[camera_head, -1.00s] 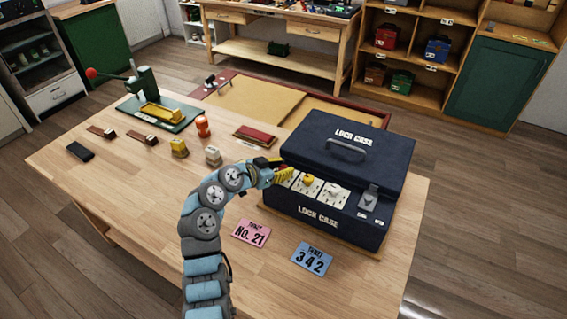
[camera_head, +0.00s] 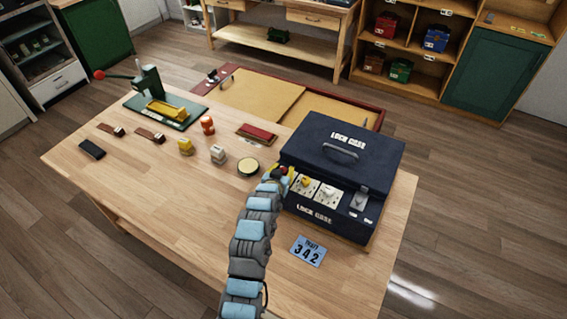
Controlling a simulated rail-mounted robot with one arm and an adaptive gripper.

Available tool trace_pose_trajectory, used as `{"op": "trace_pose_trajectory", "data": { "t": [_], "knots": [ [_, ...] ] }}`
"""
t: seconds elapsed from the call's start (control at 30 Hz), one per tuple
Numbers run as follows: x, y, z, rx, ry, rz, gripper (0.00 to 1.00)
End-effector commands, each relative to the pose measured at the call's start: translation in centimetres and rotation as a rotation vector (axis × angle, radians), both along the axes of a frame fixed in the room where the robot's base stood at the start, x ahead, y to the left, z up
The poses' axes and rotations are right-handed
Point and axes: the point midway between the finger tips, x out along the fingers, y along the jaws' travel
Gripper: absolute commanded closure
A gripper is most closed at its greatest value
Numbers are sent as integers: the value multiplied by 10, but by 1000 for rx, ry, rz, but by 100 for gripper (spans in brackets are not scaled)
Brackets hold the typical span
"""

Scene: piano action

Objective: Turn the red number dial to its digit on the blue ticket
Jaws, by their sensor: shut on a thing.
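The navy lock case (camera_head: 342,150) stands at the right of the table. Its front panel shows a yellow dial (camera_head: 306,182) and a white dial (camera_head: 327,190). My gripper (camera_head: 285,177) is at the left end of this panel, shut on the red dial (camera_head: 283,170). Only a little red shows there; the arm and fingers hide the rest, so I cannot read its setting. The blue ticket (camera_head: 308,250) lies flat in front of the case and reads 342.
Behind the gripper are a round yellow-topped tin (camera_head: 248,167) and a red pad (camera_head: 257,132). A white stamp-like piece (camera_head: 218,154), a yellow one (camera_head: 185,146) and a green press (camera_head: 160,105) stand left. The table's front left is clear.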

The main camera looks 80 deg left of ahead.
Motion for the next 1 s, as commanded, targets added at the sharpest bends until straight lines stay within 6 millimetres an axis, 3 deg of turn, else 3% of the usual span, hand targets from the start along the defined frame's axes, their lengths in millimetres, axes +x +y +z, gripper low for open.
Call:
{"op": "trace_pose_trajectory", "data": {
  "t": [1.0],
  "knots": [
    [3,0,-10,-1,-4,472,100]
  ]
}}
